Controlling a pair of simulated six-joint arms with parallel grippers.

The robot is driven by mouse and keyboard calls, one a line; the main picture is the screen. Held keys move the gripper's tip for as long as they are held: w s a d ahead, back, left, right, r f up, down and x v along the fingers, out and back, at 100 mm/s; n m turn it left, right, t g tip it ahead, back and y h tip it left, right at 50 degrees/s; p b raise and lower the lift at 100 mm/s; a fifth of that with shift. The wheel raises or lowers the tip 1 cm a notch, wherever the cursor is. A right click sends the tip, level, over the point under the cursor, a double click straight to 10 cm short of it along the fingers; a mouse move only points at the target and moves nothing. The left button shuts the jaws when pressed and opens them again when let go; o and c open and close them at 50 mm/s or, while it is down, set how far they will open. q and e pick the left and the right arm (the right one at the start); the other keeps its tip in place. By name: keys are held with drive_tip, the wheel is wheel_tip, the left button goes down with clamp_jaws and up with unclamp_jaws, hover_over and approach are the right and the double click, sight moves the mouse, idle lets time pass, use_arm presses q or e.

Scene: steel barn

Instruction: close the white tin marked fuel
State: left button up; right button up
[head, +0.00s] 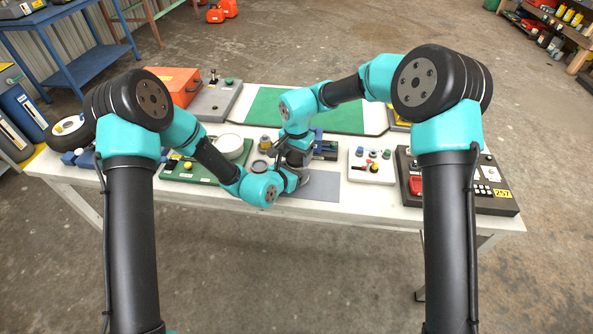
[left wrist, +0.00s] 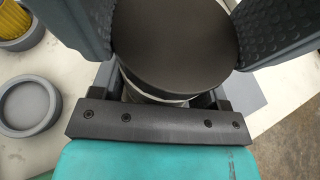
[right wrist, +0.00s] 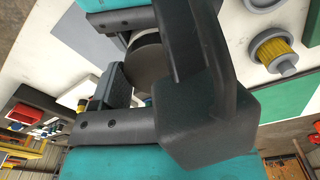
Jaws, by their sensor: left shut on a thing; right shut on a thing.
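The tin is between my two grippers near the middle of the table and is mostly hidden in the head view. In the left wrist view a dark round lid (left wrist: 175,40) covers its top, with a strip of the white tin (left wrist: 160,92) below. My left gripper (head: 288,178) is low beside it, shut on the tin. My right gripper (head: 296,155) comes from the upper right and is shut, apparently on the lid; the dark disc also shows between its fingers in the right wrist view (right wrist: 150,62). The fuel marking is hidden. I cannot tell whether the lid is fully seated.
A grey ring dish (left wrist: 28,105) and a yellow filter in a grey cup (right wrist: 276,55) stand close by. A white button panel (head: 371,166) and a dark control box (head: 455,203) are to the right. A green mat (head: 340,108) lies behind; grey sheet (head: 322,187) is partly clear.

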drive_tip(key=shift+m, duration=1.7)
drive_tip(key=o, duration=1)
drive_tip(key=shift+r, duration=2.25)
drive_tip(key=shift+c, duration=0.4)
